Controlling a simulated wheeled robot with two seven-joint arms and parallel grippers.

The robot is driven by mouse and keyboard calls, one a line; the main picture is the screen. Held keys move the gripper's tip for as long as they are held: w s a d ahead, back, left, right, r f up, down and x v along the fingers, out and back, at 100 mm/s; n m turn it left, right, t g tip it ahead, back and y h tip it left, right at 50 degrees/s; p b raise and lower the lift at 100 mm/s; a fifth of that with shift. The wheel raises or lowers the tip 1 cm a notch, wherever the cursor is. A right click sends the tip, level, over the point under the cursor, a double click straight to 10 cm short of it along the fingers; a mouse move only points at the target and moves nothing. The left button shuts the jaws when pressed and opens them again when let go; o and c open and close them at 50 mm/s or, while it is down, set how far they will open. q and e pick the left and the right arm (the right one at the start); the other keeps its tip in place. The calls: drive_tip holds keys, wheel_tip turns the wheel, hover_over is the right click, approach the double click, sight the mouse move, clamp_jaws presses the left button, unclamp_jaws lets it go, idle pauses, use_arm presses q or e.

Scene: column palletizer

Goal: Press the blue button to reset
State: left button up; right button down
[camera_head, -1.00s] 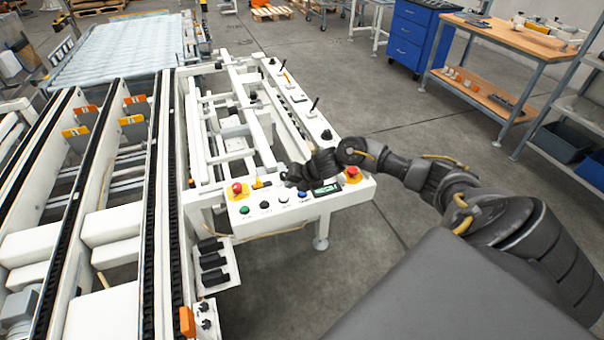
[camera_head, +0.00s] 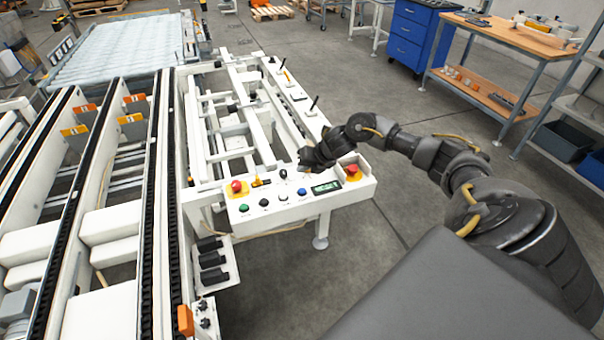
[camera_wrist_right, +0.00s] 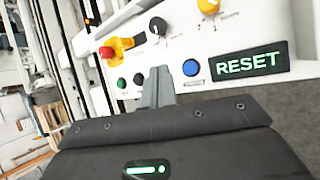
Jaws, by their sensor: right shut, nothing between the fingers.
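The blue button (camera_head: 301,192) sits on the front face of the white control panel (camera_head: 262,219). In the right wrist view the blue button (camera_wrist_right: 191,67) is just right of my right gripper's fingertips, left of a display (camera_wrist_right: 248,64) with green letters reading RESET. My right gripper (camera_head: 305,163) is shut and empty, above and behind the button row in the head view. In the wrist view its closed fingers (camera_wrist_right: 157,82) point at the panel and appear apart from the blue button. My left gripper is not in view.
A green button (camera_head: 244,208), a black button (camera_head: 264,203) and a white button (camera_head: 283,197) share the row. Red emergency stops (camera_head: 237,187) (camera_head: 351,169) sit near both panel ends. Black and yellow knobs (camera_wrist_right: 158,26) (camera_wrist_right: 208,6) are close above. Conveyors lie left; floor is open right.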

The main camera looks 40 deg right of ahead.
sight(304, 191)
wheel_tip(304, 191, down, 7)
drive_tip(key=b, duration=0.5)
drive_tip(key=shift+f, duration=0.2)
idle(1.6)
drive_tip(key=shift+f+b, duration=0.4)
drive_tip(key=shift+b, duration=0.1)
drive_tip(key=shift+f+b, duration=0.45)
idle(0.5)
drive_tip(key=shift+r, duration=0.1)
drive_tip(key=shift+r+p, duration=0.7)
drive_tip(key=shift+r, duration=0.05)
drive_tip(key=shift+r, duration=0.1)
wheel_tip(304, 191, up, 5)
drive_tip(key=p, duration=0.4)
